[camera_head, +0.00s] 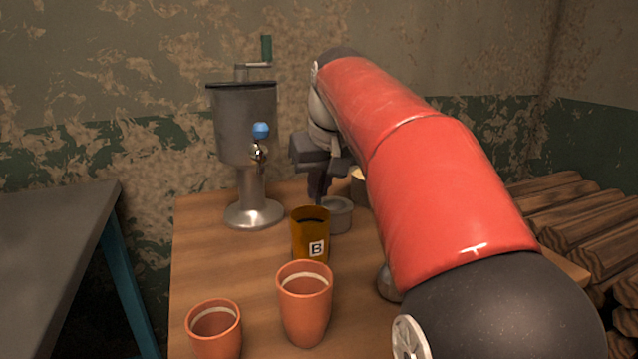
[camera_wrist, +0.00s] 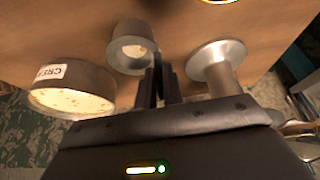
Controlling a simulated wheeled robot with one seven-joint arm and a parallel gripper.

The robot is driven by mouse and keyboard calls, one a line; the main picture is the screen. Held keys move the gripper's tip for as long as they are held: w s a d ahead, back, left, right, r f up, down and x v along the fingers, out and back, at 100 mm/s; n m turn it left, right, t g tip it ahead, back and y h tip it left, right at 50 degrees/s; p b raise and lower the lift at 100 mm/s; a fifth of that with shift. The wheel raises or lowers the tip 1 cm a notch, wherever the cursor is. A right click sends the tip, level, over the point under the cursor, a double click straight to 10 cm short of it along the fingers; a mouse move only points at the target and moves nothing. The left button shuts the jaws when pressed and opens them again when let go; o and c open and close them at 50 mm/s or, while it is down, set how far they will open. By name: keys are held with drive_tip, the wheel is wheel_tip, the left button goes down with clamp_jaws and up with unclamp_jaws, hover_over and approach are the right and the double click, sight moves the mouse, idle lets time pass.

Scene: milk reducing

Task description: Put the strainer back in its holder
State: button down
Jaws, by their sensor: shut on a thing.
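My gripper (camera_head: 318,190) is shut, pointing down behind the brown jar, and its dark fingers show in the wrist view (camera_wrist: 160,88). A thin piece runs down from the fingers to a low grey round metal cup (camera_head: 341,216), which looks like the holder. The strainer is mostly hidden, and I take the thin piece between the fingers to be its handle. The grey cup stands just beside the fingers in the wrist view (camera_wrist: 125,30). I cannot tell whether the strainer's bowl is inside or above the cup.
A brown jar marked B (camera_head: 311,237) stands right in front of the cup. A metal crank machine (camera_head: 243,125) has its round base (camera_wrist: 218,50) close by. A can labelled CREAM (camera_wrist: 90,80) is on the other side. Two orange cups (camera_head: 305,305) (camera_head: 214,330) stand nearer.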

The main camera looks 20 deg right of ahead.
drive_tip(key=shift+f, duration=0.15)
drive_tip(key=c, duration=1.5)
unclamp_jaws()
drive_tip(key=shift+o, duration=0.2)
drive_tip(key=p+v, duration=0.1)
drive_tip(key=v, duration=0.7)
